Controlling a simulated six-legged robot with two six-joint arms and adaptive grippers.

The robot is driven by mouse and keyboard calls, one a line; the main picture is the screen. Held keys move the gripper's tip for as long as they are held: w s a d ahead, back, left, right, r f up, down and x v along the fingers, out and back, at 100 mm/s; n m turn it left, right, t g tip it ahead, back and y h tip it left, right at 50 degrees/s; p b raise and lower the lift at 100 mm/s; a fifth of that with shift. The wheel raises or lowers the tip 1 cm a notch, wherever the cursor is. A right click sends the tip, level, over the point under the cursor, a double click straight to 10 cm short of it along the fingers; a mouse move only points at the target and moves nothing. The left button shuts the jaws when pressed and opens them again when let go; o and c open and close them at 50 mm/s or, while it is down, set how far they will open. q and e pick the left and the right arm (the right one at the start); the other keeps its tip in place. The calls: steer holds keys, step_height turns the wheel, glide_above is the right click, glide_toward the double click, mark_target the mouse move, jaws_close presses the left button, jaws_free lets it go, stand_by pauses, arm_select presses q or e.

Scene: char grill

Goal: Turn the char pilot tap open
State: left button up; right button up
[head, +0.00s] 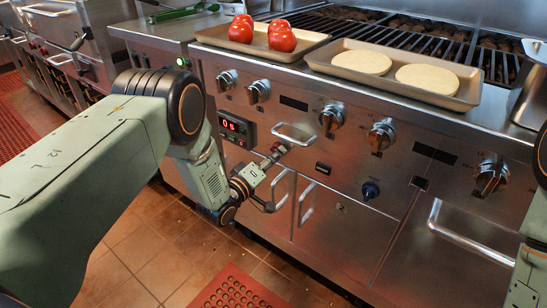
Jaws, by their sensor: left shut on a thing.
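My left gripper (272,158) is at the steel front panel of the char grill (330,168), just below a small bar handle. It is shut on a small tap, mostly hidden by the fingers; a bit of red shows at the fingertips. Whether this is the char pilot tap, and how far it is turned, I cannot tell.
A red-digit display (236,128) is left of my gripper. Trays with tomatoes (241,28) and pale flat rounds (361,62) stand on the ledge above. Door handles (305,203) stick out below.

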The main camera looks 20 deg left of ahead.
arm_select(q)
steer(key=n, duration=0.6)
steer(key=shift+d+r, duration=0.1)
steer(key=shift+r, duration=0.15)
stand_by(0.4)
steer(key=o, duration=1.1)
steer(key=shift+o, duration=0.2)
steer(key=shift+s, duration=0.15)
steer(key=v, duration=1.1)
steer(key=shift+s, duration=0.4)
